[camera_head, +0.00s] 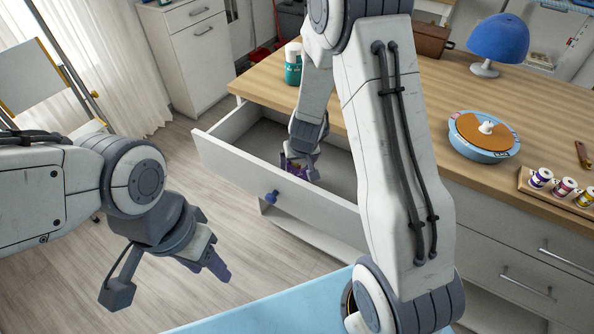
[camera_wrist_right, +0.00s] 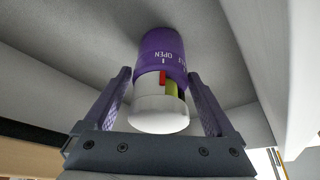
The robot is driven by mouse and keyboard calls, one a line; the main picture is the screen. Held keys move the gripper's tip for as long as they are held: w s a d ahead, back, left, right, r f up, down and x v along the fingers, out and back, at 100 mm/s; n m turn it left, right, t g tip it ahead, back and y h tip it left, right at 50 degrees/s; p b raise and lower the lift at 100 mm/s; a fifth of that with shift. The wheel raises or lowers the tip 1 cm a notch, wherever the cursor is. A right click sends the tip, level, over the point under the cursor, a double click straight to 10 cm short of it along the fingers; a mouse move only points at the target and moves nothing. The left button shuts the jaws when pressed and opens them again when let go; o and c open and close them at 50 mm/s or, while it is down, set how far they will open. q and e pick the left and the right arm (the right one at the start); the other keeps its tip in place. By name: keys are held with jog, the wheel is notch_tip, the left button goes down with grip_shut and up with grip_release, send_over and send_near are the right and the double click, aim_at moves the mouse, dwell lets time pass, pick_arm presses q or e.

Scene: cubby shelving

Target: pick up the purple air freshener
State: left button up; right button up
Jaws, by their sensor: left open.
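The purple air freshener (camera_wrist_right: 162,55) is a purple can with a white end, inside the open drawer. In the right wrist view it lies between the two fingers of my right gripper (camera_wrist_right: 161,75), with narrow gaps at its sides. In the head view a bit of the purple air freshener (camera_head: 299,170) shows at my right gripper (camera_head: 300,158), down in the drawer; most of it is hidden. My left gripper (camera_head: 212,258) is open and empty, over the floor in front of the drawer.
The pulled-out drawer (camera_head: 225,150) has walls close around my right gripper. The wooden counter (camera_head: 440,100) carries a green-and-white can (camera_head: 293,65), a blue lamp (camera_head: 498,40), a round blue-rimmed item (camera_head: 484,138) and a tray of small spools (camera_head: 560,188).

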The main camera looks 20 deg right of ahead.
jog(key=c, duration=1.1)
jog(key=shift+r, duration=0.15)
